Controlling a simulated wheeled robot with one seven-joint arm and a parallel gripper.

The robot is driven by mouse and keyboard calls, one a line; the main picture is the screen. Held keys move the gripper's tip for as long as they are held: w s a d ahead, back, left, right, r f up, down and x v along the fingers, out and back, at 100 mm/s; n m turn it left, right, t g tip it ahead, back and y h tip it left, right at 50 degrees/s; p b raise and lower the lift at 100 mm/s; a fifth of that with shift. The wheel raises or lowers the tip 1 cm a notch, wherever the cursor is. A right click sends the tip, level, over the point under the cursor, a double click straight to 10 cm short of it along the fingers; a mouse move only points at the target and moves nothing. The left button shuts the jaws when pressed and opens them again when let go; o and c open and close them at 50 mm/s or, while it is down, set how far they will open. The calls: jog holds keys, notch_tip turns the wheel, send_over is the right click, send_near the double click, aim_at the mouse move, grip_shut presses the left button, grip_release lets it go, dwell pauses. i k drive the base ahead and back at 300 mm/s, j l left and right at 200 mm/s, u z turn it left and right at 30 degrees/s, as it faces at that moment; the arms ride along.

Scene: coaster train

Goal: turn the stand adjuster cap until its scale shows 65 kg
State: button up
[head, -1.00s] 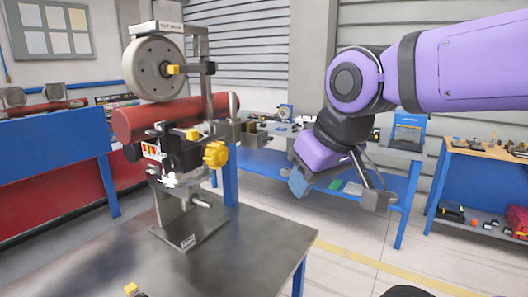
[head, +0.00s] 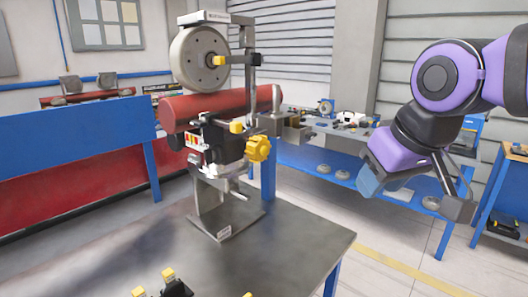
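The test stand (head: 205,213) stands upright on the grey table, with a pale wheel (head: 200,58) above a red roller (head: 215,105). A lobed yellow knob (head: 258,149), which looks like the adjuster cap, is on the right of the block under the roller. A small label with red and yellow marks (head: 194,142) is on the block's left; no number or kg reading is legible. My gripper (head: 415,195) hangs in the air at the right, well apart from the stand. It is seen from the side, and its finger gap is not clear. Nothing is visibly held.
The grey table (head: 290,245) has a clear middle and right side. Small yellow-topped parts (head: 168,274) stand at its front edge. A blue bench (head: 310,165) with tools and discs is behind my gripper. A blue panel (head: 70,140) stands at the left.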

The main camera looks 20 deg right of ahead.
aim_at(257, 147)
jog(key=k+j+z, duration=0.15)
jog(key=k+j, duration=0.3)
jog(key=j, duration=0.3)
jog(key=k+j+z, duration=0.2)
jog(key=k+j, duration=0.3)
jog(key=j, duration=0.2)
jog(key=k+j+z, duration=0.15)
jog(key=k+j, duration=0.35)
jog(key=i+l+z, duration=0.25)
jog(key=i+l, duration=0.85)
jog(key=i, duration=0.1)
